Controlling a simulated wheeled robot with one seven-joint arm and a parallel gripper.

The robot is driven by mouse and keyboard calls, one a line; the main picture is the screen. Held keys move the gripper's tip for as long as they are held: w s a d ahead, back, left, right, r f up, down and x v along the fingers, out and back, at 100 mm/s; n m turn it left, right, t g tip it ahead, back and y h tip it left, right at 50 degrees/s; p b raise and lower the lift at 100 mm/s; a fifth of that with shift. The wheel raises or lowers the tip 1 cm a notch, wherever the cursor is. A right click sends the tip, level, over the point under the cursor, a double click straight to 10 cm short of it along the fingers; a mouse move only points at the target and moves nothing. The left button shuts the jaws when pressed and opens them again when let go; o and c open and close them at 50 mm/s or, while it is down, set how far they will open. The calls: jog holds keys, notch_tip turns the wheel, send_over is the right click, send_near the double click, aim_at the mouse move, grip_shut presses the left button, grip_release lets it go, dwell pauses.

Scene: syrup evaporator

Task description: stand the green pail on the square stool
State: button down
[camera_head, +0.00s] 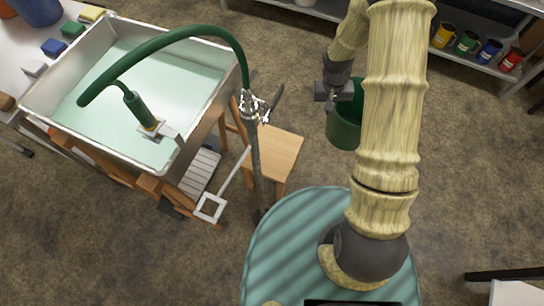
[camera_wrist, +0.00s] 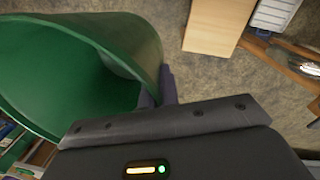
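The green pail (camera_head: 344,122) hangs upright or nearly so in the head view, above the floor and partly behind my arm. My gripper (camera_head: 340,93) is at its rim. In the wrist view the pail (camera_wrist: 60,70) fills the left side, with its wall between the two dark fingers of my gripper (camera_wrist: 158,88), so the gripper looks shut on it. The square stool (camera_head: 278,152) has a light wooden top and stands left of the pail, apart from it. The stool top also shows in the wrist view (camera_wrist: 215,25). Nothing shows on the visible part of its top.
A metal basin (camera_head: 190,125) with pale green liquid stands left of the stool. A metal post (camera_head: 254,150) with a green hose (camera_head: 165,42) rises in front of the stool's left side. A shelf (camera_head: 465,55) with several mugs is at the back right. Bare floor lies between pail and stool.

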notch_tip(320, 180, down, 14)
jog(key=w+a+n+b, duration=0.2)
jog(key=a+n+b, duration=0.15)
jog(key=b, duration=1.05)
jog(key=s+a+f+n+y, duration=0.1)
jog(key=a+n, duration=0.3)
jog(key=n, duration=0.8)
jog(key=s+a+f+n+t+b, duration=0.1)
jog(key=a+n, duration=0.4)
jog(key=n, duration=0.7)
jog(key=shift+s+a+f+y, duration=0.2)
jog(key=shift+s+f+y, duration=0.2)
jog(key=shift+f, duration=0.55)
notch_tip(320, 180, down, 6)
jog(key=b, duration=0.2)
jog(key=shift+b, duration=0.3)
jog(key=shift+f, duration=0.1)
